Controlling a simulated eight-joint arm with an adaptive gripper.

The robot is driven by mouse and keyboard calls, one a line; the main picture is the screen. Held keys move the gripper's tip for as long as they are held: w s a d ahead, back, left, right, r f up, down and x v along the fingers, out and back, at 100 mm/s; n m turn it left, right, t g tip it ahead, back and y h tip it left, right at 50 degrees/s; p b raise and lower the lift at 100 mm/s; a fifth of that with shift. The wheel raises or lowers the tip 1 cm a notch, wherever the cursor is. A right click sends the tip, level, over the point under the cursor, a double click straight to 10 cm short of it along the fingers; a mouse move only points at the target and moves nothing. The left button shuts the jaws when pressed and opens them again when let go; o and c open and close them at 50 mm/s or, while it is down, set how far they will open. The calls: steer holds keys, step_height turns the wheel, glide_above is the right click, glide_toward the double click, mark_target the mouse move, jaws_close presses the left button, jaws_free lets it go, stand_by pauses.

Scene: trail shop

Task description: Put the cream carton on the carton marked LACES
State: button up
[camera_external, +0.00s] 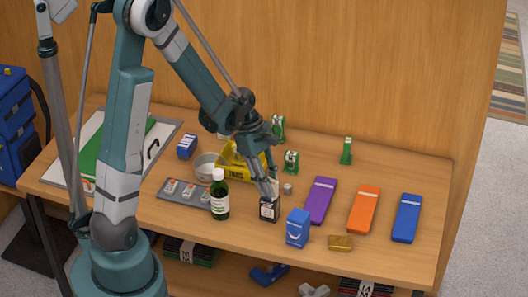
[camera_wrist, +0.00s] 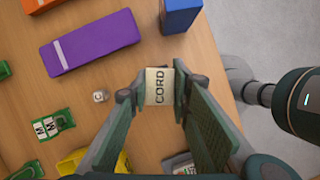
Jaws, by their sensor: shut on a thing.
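My gripper (camera_wrist: 158,92) is shut on a carton with a cream face marked CORD (camera_wrist: 159,86) in the wrist view. In the external view my gripper (camera_external: 270,193) points down at the table's front middle. A small dark carton with a pale mark (camera_external: 269,208) shows right below the fingertips there; I cannot tell whether it is the held carton's side or a separate one. A blue carton with a white mark (camera_external: 297,228) stands to its right, and its corner shows in the wrist view (camera_wrist: 182,14). I cannot read LACES on any carton.
A green bottle (camera_external: 219,195) stands close left of my gripper, by a grey tray (camera_external: 172,198). A yellow holder (camera_external: 245,172) is behind. Purple (camera_external: 320,201), orange (camera_external: 364,209) and blue (camera_external: 407,218) boxes lie right. A gold bar (camera_external: 340,242) lies near the front edge.

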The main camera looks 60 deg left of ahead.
steer(key=shift+f, duration=0.15)
steer(key=o, duration=0.9)
steer(key=shift+r, duration=0.2)
steer(key=shift+v, duration=6)
steer(key=shift+d, duration=0.1)
